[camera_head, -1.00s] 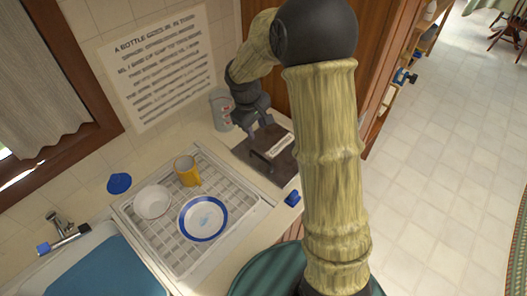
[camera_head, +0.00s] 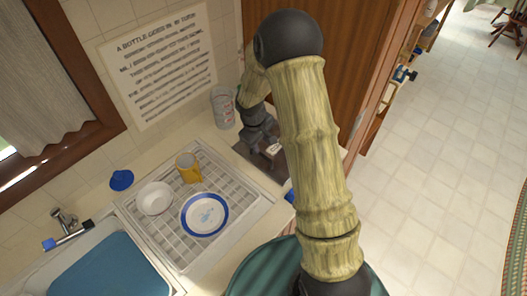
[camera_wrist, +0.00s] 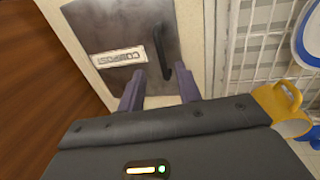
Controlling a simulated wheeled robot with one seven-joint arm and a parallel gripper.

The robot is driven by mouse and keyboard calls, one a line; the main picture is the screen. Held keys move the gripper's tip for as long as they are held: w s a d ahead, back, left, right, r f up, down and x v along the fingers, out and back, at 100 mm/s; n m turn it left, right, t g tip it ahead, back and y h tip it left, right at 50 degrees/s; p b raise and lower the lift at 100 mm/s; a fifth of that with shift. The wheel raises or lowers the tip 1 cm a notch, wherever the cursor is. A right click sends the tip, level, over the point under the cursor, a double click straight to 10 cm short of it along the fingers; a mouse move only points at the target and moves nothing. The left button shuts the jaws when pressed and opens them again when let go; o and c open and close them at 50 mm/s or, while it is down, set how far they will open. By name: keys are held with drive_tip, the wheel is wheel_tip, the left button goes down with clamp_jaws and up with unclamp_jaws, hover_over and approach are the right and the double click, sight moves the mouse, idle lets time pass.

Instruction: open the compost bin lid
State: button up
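The compost bin lid (camera_wrist: 110,25) is a dark grey panel set in the counter, with a white label reading COMPOST (camera_wrist: 120,57) and a black bar handle (camera_wrist: 158,52). In the head view the lid (camera_head: 262,176) shows flat and partly hidden behind my arm. My gripper (camera_wrist: 160,88) is open, its two fingers apart at the lid's edge nearest the wrist camera. The handle lies just beyond and between the fingertips; I cannot tell if they touch it. In the head view my gripper (camera_head: 265,146) is over the lid.
A white drying rack (camera_head: 235,190) beside the lid holds a yellow mug (camera_head: 188,168), a white bowl (camera_head: 155,198) and a blue-rimmed plate (camera_head: 186,216). A pale canister (camera_head: 223,108) stands behind, near the wall. A wooden panel (camera_head: 345,60) rises on the right.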

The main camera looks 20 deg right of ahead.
sight(264, 156)
drive_tip(key=f, duration=0.2)
drive_tip(key=f+p, duration=0.1)
drive_tip(key=f, duration=0.2)
drive_tip(key=w+d+f, duration=0.1)
drive_tip(key=f, duration=0.1)
drive_tip(key=shift+d+f+p, duration=0.1)
drive_tip(key=shift+f+p, duration=0.2)
drive_tip(key=shift+c, duration=0.2)
clamp_jaws()
